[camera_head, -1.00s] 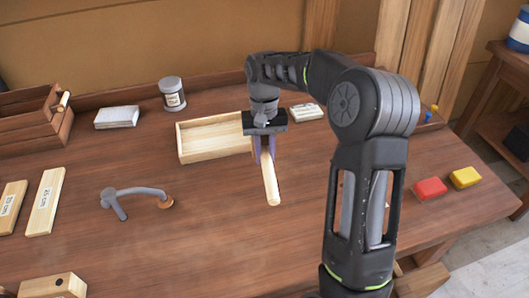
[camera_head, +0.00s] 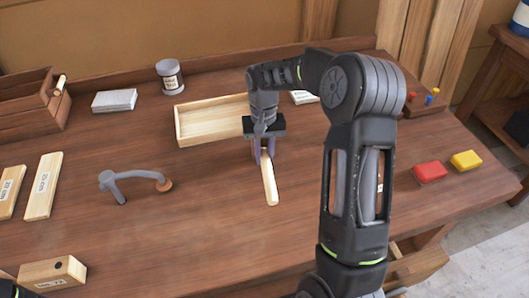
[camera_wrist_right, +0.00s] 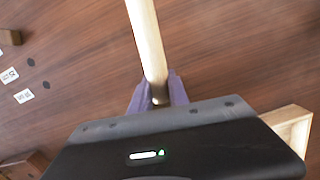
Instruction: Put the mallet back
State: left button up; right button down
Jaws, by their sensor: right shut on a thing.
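My right gripper (camera_head: 264,153) is shut on a pale wooden handle (camera_head: 270,182), which points toward the front of the bench. In the right wrist view the handle (camera_wrist_right: 147,40) runs from between the purple fingers (camera_wrist_right: 158,92) out past the top edge. No mallet head shows in either view; the gripper may hide it. I cannot tell whether the handle touches the bench. A shallow pale wooden tray (camera_head: 205,138) lies just behind and left of the gripper and looks empty.
The front middle is clear.

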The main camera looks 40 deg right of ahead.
jog(key=shift+f+b, duration=0.35)
jog(key=shift+f, duration=0.1)
dwell(0.3)
jog(key=c, duration=1.2)
grip_release()
jog(key=shift+r, duration=0.1)
notch_tip(320, 180, up, 3)
jog(key=shift+f+p, duration=0.2)
jog(key=shift+p, duration=0.85)
jog(key=shift+r, duration=2.6)
